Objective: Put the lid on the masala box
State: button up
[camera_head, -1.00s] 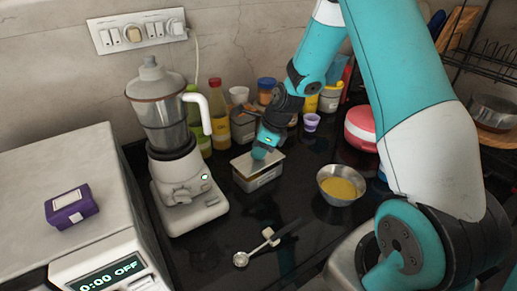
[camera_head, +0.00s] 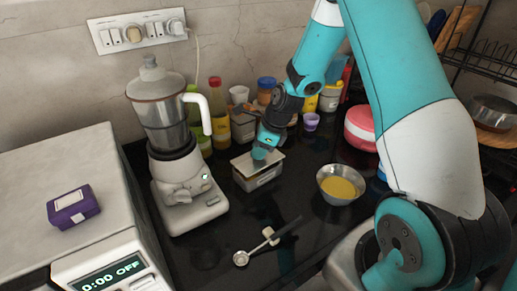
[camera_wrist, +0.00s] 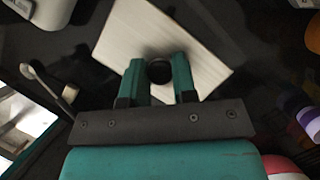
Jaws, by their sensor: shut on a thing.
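The masala box (camera_head: 263,179) is a small rectangular metal box with a label on its front, standing on the black counter. Its flat silver lid (camera_head: 245,163) lies over the top of the box; I cannot tell whether it is seated or slightly above. My gripper (camera_head: 264,151) is over the lid, pointing down. In the wrist view, the lid (camera_wrist: 205,62) fills the upper middle, turned at an angle. There my gripper (camera_wrist: 159,73) has its two teal fingers shut around the lid's round dark knob (camera_wrist: 159,72). The inside of the box is hidden.
A mixer grinder (camera_head: 178,150) stands left of the box. A steel bowl of yellow food (camera_head: 341,185) is to the right. A spoon (camera_head: 243,257) lies in front. Bottles (camera_head: 220,113) and jars stand behind. A purple cup (camera_head: 311,121) is at back right. The counter in front is mostly clear.

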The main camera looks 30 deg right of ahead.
jog(key=shift+f+b, duration=0.55)
jog(key=shift+f, duration=0.5)
jog(key=o, duration=1)
jog(key=shift+r, duration=0.1)
jog(key=b+v, duration=0.1)
jog(key=v, duration=1.6)
jog(key=shift+s+r, duration=0.15)
jog(key=s+a+r+n+g, duration=0.15)
jog(key=s+a+n, duration=0.25)
jog(key=a+n, duration=0.4)
jog(key=s+a+r+n, duration=0.3)
jog(key=s+a+n, duration=0.1)
jog(key=a+n, duration=0.3)
jog(key=s+a+n, duration=0.3)
jog(key=s+n, duration=0.1)
jog(key=n, duration=0.2)
jog(key=s+a+n+g, duration=0.1)
jog(key=s+a+n, duration=0.1)
jog(key=s+n, duration=0.3)
jog(key=s+a+n, duration=0.3)
jog(key=s+n, duration=0.2)
jog(key=n, duration=0.2)
jog(key=shift+s+a+r+y, duration=0.1)
jog(key=shift+a+r+y, duration=0.15)
jog(key=shift+a+y, duration=0.1)
